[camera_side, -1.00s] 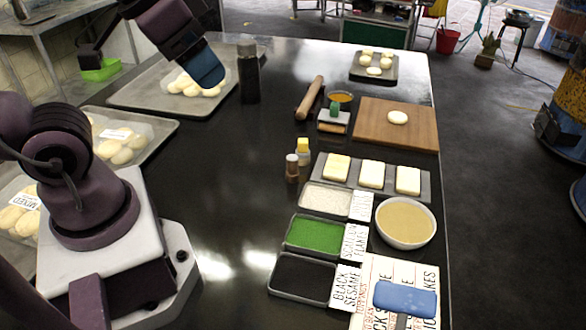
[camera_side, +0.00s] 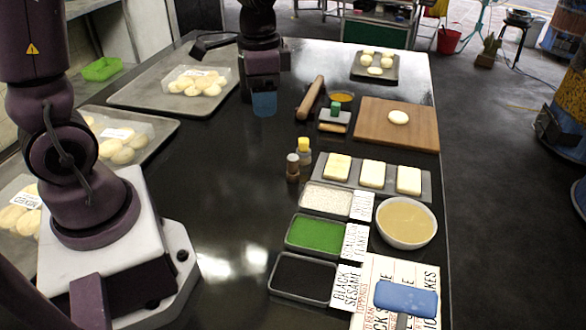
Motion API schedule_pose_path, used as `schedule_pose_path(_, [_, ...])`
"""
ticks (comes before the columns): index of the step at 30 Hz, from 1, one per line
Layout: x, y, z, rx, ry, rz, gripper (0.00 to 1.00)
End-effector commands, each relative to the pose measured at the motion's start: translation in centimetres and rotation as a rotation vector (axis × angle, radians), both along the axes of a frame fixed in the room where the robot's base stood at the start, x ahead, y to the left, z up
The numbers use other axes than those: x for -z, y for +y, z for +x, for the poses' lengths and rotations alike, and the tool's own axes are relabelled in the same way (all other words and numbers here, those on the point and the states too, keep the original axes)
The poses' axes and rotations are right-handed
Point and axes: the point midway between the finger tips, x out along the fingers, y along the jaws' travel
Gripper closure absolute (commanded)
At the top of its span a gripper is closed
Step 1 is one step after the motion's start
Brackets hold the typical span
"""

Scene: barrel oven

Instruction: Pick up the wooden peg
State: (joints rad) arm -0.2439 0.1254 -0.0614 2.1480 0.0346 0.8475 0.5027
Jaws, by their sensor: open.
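A wooden rod (camera_side: 310,98), the closest match to the wooden peg, lies on the dark table just left of the cutting board. My gripper (camera_side: 264,103) points down with its blue fingertips a little left of the rod and apart from it. My gripper is open. The gap between its fingers is hard to see from this side, and I see nothing held in it.
A cutting board (camera_side: 372,137) with a pale round bun is on the right. A green-topped scraper (camera_side: 335,113) and small bottles (camera_side: 303,152) stand near the rod. A tray (camera_side: 135,96) with bagged buns is on the left. The table's middle is clear.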

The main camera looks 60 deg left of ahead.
Motion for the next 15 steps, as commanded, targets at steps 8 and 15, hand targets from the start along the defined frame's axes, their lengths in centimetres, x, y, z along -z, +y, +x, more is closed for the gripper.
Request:
schedule_pose_path(8, [8.4,3.3,6.2,0.656,0.082,-0.056,0.42])
schedule_pose_path(15, [7.9,3.9,8.6,1.075,0.027,-0.01,0.42])
